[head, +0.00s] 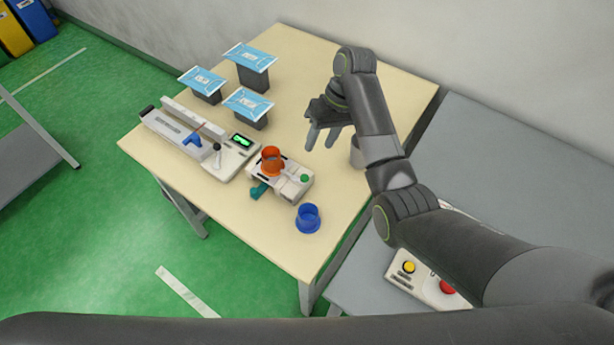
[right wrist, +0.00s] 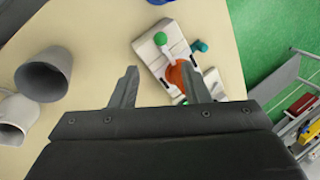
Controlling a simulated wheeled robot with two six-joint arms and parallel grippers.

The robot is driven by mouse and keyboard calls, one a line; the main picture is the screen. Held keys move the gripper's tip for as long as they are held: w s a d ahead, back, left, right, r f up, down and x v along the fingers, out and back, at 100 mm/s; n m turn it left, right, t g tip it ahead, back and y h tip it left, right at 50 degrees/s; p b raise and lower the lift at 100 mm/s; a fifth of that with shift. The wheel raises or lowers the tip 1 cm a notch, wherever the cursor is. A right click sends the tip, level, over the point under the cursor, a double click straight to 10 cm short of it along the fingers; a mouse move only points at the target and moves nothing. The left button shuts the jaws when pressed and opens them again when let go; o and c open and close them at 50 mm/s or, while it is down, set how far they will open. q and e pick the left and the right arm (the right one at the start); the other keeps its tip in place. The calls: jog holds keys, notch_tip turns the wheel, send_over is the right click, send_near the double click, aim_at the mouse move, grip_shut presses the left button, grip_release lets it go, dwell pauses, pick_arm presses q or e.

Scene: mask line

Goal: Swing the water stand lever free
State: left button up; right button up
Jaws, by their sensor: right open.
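The water stand (head: 291,184) is a small white unit on the cream table, with an orange cup-like ring (head: 271,160), a green knob (head: 304,178) and a teal lever-like part (head: 258,191) sticking out at its near left side. In the right wrist view, the stand (right wrist: 150,52) lies beyond the fingertips, with the green knob (right wrist: 160,38) and teal part (right wrist: 200,46) visible; a finger partly hides the orange ring. My right gripper (head: 320,142) is open and empty above the table, up and right of the stand, apart from it. My left gripper is out of view.
A long white device (head: 215,160) with a black-knobbed lever and green screen stands left of the stand. Blue mask packs (head: 250,57) sit on dark blocks behind. A blue cup (head: 308,218) stands near the front edge. Grey cups (right wrist: 45,75) stand at the right side.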

aim_at(306, 175)
jog(key=b+x, duration=0.4)
jog(key=x, duration=0.6)
jog(key=shift+s+f+b, duration=0.1)
jog(key=shift+s+b, duration=0.05)
jog(key=shift+b, duration=0.15)
jog(key=shift+s+a+f, duration=0.1)
jog(key=shift+a+f, duration=0.05)
jog(key=shift+f, duration=0.25)
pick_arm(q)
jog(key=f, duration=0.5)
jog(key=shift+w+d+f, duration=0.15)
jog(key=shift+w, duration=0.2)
pick_arm(e)
grip_shut()
